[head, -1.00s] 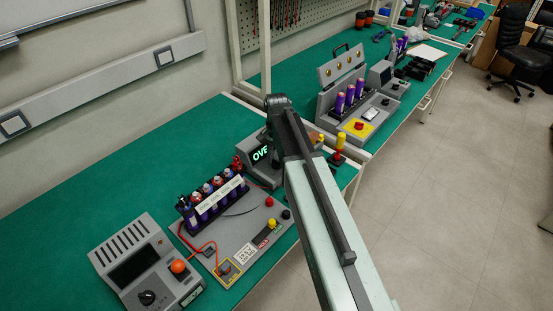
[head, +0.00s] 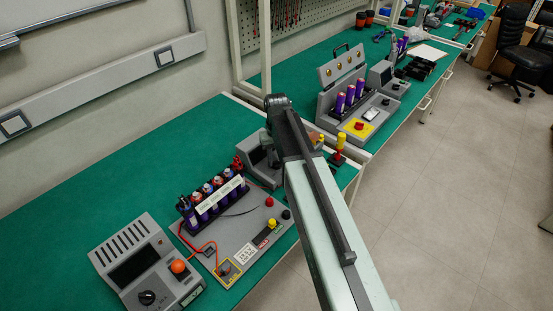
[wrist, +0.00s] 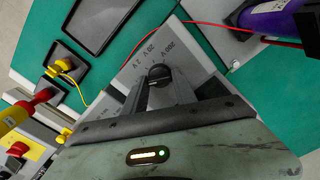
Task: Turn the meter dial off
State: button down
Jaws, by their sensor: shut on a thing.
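The grey meter (head: 252,168) stands at the far end of the near green bench, partly hidden behind my arm in the head view. Its visible screen part is dark. In the wrist view, the meter's light grey face (wrist: 145,55) carries range marks reading 200 V, 20 V and 2 V around a round black dial (wrist: 158,72). My gripper (wrist: 163,86) is shut on the dial, one finger at each side. The fingers cover part of the face, so the dial's exact pointing is hard to read. The head view hides the dial and fingertips.
A grey board (head: 226,245) with purple cells, red wires and knobs lies in front of the meter. A second grey unit (head: 148,270) with a black knob and orange button sits lower left. A yellow-topped red post (head: 340,145) stands close right of the meter.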

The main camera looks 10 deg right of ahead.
jog(key=shift+a, duration=0.2)
dwell(0.4)
jog(key=c, duration=1)
grip_release()
jog(key=shift+d, duration=0.1)
notch_tip(320, 180, up, 8)
jog(key=p, duration=0.8)
jog(key=shift+f, duration=0.1)
